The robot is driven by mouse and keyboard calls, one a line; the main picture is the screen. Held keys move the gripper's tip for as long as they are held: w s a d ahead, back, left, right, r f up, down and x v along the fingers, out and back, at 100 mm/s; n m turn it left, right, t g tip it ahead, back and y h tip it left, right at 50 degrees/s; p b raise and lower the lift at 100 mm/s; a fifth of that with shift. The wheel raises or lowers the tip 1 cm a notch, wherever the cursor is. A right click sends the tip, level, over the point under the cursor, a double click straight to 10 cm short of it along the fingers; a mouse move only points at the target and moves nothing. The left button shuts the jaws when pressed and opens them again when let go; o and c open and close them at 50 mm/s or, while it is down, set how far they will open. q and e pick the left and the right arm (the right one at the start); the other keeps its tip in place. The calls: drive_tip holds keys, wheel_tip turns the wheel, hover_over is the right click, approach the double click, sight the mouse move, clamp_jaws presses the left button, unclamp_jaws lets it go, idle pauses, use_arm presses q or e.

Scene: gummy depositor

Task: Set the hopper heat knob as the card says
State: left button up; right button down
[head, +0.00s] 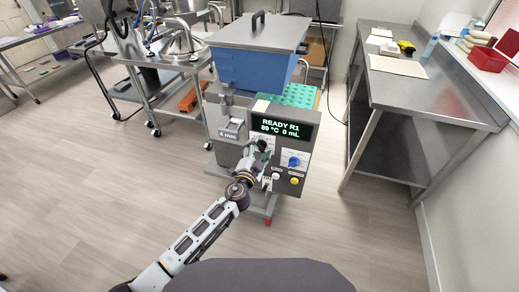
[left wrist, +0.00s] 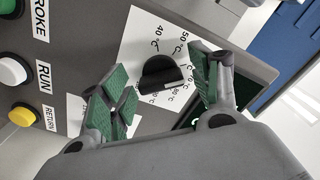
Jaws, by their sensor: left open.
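The black heat knob (left wrist: 160,74) sits on a white dial sheet with temperature marks in the left wrist view. In the head view the left gripper (head: 258,153) is at the panel and largely hides the knob. The display (head: 283,127) reads READY R1, 89 °C, 0 mL. I see no readable card.
A blue knob (head: 294,162), a white button (head: 275,176) and a yellow button (head: 294,180) are near the gripper. The blue hopper (head: 250,70) stands above the panel. A steel bench (head: 425,100) is at right.

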use_arm(q)
drive_tip(key=shift+c, duration=0.5)
drive_tip(key=c, duration=0.9)
drive_tip(key=shift+c, duration=0.2)
drive_tip(key=shift+m, duration=3.1)
drive_tip(key=m, duration=0.4)
drive_tip(key=m+p, duration=0.1)
drive_tip(key=m, duration=0.2)
drive_tip(key=shift+m, duration=0.4)
drive_tip(key=m+p, duration=0.1)
drive_tip(key=m, duration=0.2)
drive_tip(key=shift+m, duration=0.3)
drive_tip(key=shift+r+m+p, duration=0.1)
drive_tip(key=shift+m+p, duration=0.45)
drive_tip(key=shift+m, duration=0.35)
drive_tip(key=m+p, duration=0.1)
drive_tip(key=m, duration=0.2)
drive_tip(key=shift+m, duration=0.5)
drive_tip(key=shift+m+p, duration=0.3)
drive_tip(key=shift+p, duration=0.05)
use_arm(e)
drive_tip(key=r, duration=0.1)
drive_tip(key=s+a+r, duration=0.1)
drive_tip(key=r, duration=0.1)
drive_tip(key=a+r, duration=0.1)
drive_tip(key=shift+s+a+r, duration=0.25)
drive_tip(key=shift+r, duration=0.1)
